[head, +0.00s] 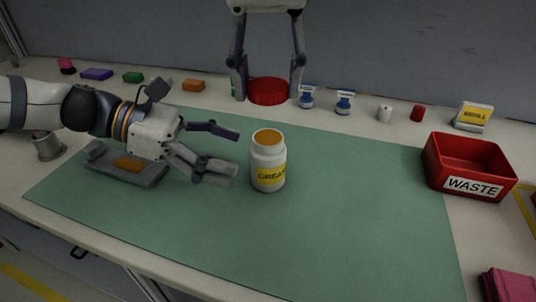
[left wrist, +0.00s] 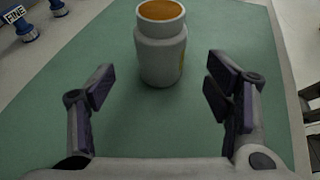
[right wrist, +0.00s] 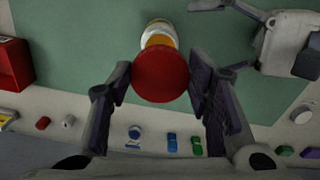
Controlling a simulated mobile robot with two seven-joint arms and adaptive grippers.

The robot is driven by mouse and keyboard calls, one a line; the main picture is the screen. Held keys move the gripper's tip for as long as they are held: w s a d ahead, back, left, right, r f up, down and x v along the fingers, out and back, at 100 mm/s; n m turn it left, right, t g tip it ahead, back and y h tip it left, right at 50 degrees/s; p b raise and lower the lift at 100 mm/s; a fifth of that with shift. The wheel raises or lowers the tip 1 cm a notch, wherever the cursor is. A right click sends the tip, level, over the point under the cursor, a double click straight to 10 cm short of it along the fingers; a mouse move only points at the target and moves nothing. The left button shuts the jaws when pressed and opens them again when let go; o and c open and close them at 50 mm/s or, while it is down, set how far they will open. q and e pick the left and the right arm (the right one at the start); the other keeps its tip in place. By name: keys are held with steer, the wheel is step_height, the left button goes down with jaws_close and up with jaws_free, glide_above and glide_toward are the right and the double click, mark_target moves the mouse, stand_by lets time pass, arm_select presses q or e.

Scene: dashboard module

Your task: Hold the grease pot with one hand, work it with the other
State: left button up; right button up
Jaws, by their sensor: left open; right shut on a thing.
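The white grease pot (head: 268,170) with a yellow label stands upright on the green mat (head: 330,220). Its top is open and shows orange-brown grease; the open top also shows in the left wrist view (left wrist: 160,10). My left gripper (head: 229,155) is open and empty, just left of the pot, its fingers pointing at it. In the left wrist view the pot stands beyond the fingertips, apart from them. My right gripper (head: 268,88) is shut on a round red lid (right wrist: 160,75), held behind the pot in the head view.
A grey tray (head: 150,178) with an orange piece lies left, beneath my left arm. A red waste bin (head: 470,183) stands at the right. Small coloured blocks, blue-and-white items (head: 344,102) and a yellow-labelled box (head: 473,116) line the back. The mat's front and right are clear.

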mark_target(267, 164)
arm_select(q)
steer(key=shift+s+d, duration=0.1)
steer(key=shift+s, duration=0.05)
arm_select(e)
steer(key=shift+s, duration=0.15)
arm_select(q)
steer(key=x, duration=0.7)
steer(key=shift+d+f, duration=0.1)
steer(key=shift+d, duration=0.1)
steer(key=c, duration=1.7)
jaws_close()
arm_select(e)
steer(key=shift+f, duration=2.55)
